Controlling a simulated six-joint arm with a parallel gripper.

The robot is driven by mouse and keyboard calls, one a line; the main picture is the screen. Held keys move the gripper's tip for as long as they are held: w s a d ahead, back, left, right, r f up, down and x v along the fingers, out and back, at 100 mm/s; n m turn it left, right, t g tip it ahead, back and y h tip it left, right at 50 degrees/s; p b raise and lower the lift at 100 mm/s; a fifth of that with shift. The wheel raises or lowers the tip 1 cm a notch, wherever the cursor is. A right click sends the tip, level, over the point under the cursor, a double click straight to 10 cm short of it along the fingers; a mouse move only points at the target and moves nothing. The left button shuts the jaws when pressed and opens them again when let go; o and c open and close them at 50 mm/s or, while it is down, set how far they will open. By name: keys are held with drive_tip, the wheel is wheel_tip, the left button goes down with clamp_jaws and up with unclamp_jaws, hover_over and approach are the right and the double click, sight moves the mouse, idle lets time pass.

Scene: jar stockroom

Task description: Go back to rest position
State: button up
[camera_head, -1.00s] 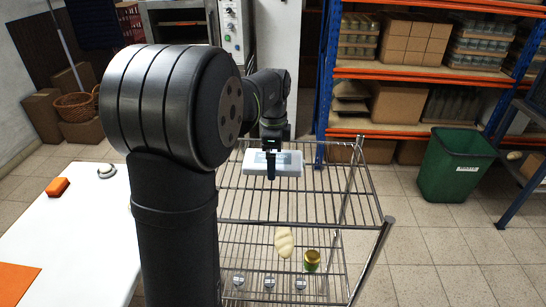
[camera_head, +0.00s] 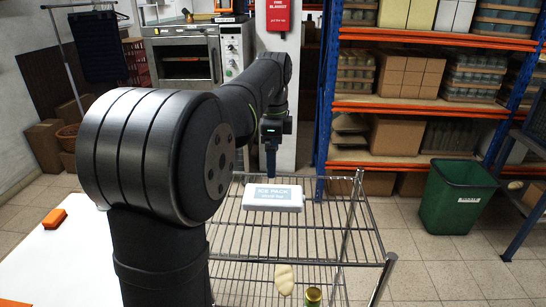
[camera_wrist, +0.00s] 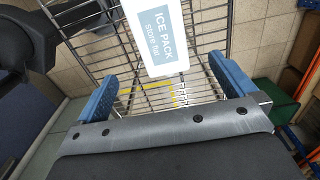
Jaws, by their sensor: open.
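My gripper (camera_head: 271,160) hangs above the far part of the wire rack in the head view, just behind the ice pack. In the wrist view my gripper (camera_wrist: 172,85) is open, its two blue fingers apart with nothing between them. The white ice pack (camera_head: 273,202) with a grey-blue label lies flat on the rack's top shelf. It also shows in the wrist view (camera_wrist: 155,62), beyond the fingertips and apart from them.
The wire rack (camera_head: 300,244) has a lower shelf with a pale loaf-like item (camera_head: 285,279) and a green-gold jar (camera_head: 313,297). A white table (camera_head: 70,262) holds an orange block (camera_head: 54,219). A green bin (camera_head: 455,196) and stocked shelving (camera_head: 420,108) stand right.

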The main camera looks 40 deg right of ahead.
sight(273, 194)
wheel_tip(273, 194, down, 12)
drive_tip(key=shift+r, duration=1.95)
drive_tip(key=shift+f, duration=0.15)
